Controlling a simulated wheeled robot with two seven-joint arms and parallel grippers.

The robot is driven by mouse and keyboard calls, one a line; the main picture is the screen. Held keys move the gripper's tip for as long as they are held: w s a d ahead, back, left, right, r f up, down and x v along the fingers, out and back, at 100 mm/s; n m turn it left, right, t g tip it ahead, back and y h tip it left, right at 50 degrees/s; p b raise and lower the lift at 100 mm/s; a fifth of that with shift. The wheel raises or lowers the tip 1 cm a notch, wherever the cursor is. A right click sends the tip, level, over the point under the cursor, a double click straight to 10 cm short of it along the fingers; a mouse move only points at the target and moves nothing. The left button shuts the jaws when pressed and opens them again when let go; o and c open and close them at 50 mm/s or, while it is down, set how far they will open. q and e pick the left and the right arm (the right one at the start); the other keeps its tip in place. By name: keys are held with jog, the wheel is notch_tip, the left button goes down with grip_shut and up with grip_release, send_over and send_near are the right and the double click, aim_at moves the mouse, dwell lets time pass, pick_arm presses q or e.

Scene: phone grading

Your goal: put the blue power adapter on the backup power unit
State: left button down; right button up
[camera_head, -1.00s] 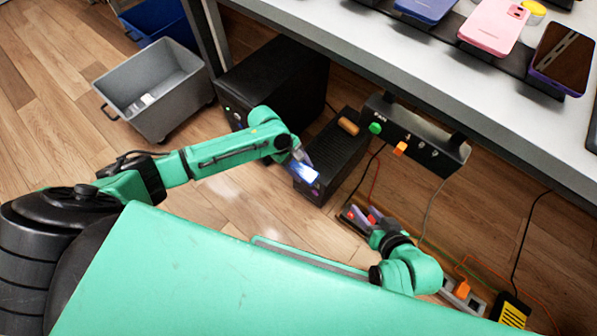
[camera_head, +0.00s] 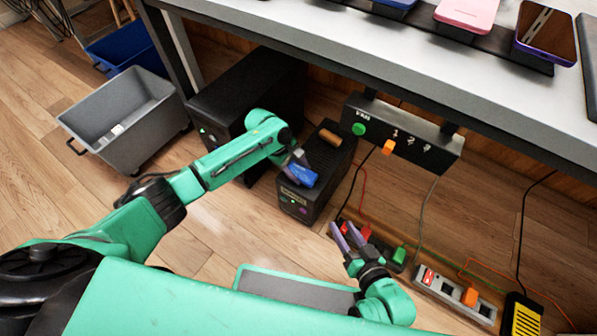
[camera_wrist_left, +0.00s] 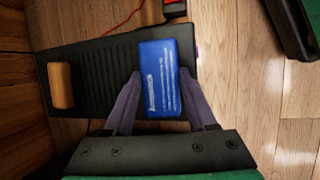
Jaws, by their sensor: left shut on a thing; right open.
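The blue power adapter (camera_head: 303,175) is a blue block with white print, held between the purple fingers of my left gripper (camera_head: 298,160). The left wrist view shows the adapter (camera_wrist_left: 158,78) between both fingers of that gripper (camera_wrist_left: 159,76). It is over the front end of a black ribbed-top box, which I take for the backup power unit (camera_head: 322,152); that box (camera_wrist_left: 95,80) fills the middle of the left wrist view. I cannot tell whether the adapter touches its top. My right gripper (camera_head: 343,229) is open and empty, lower right, near the power strip.
A tan block (camera_head: 330,137) lies on the unit's far end. A larger black box (camera_head: 250,100) stands to the left. A switch panel (camera_head: 405,135) hangs from the table edge (camera_head: 400,75). Power strips (camera_head: 455,297) and cables lie on the floor at right.

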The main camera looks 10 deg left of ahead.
pick_arm(q)
jog(key=shift+f, duration=0.6)
pick_arm(e)
jog(key=shift+f, duration=0.15)
pick_arm(q)
jog(key=shift+c, duration=0.6)
grip_release()
jog(key=p+v, duration=0.5)
jog(key=v, duration=0.4)
jog(key=shift+d, duration=0.15)
jog(key=shift+p+v, duration=1.05)
jog(key=shift+v, duration=1.75)
pick_arm(e)
jog(key=d+r+n+g+h, duration=0.1)
jog(key=d+r+g+h, duration=0.1)
jog(key=d+r+g, duration=0.2)
jog(key=shift+s+d+r+g+h, duration=0.2)
jog(key=shift+d+r+g+h, duration=0.2)
jog(key=shift+d+r, duration=0.8)
